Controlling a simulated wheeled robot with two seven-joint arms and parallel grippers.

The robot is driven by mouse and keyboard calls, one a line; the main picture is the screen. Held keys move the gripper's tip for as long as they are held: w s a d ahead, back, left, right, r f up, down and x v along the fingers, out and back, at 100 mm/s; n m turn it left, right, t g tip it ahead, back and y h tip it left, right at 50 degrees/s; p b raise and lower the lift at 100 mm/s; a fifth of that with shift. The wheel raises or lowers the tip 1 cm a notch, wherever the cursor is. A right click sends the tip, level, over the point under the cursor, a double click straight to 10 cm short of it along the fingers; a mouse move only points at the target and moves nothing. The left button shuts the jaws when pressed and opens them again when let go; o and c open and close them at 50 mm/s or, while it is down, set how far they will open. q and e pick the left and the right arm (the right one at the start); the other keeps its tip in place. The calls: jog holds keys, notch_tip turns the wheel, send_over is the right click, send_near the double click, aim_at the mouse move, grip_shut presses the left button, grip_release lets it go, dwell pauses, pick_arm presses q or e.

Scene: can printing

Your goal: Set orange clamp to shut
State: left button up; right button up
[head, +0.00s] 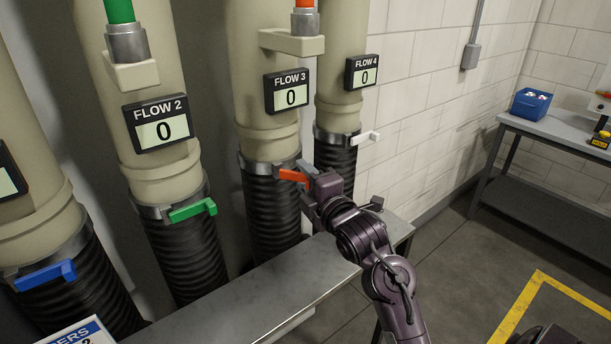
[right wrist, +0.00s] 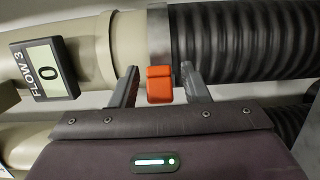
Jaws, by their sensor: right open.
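The orange clamp (head: 292,175) is a lever on the metal band around the FLOW 3 pipe, where the beige pipe meets the black ribbed hose. It also shows in the right wrist view (right wrist: 160,84), sticking out from the band toward my gripper. My right gripper (head: 306,174) is at the orange clamp. In the right wrist view its two fingers (right wrist: 159,87) are apart, one on each side of the lever, with small gaps visible. The gripper is open. Part of the clamp is hidden behind the gripper in the head view. My left gripper is not in view.
A green clamp (head: 192,210), a blue clamp (head: 45,276) and a white clamp (head: 366,137) sit on neighbouring pipes. A metal table (head: 262,290) stands below, in front of the hoses. A side table with a blue bin (head: 530,104) stands at right.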

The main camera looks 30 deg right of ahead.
grip_shut()
jog(key=shift+w, duration=0.1)
dwell(0.4)
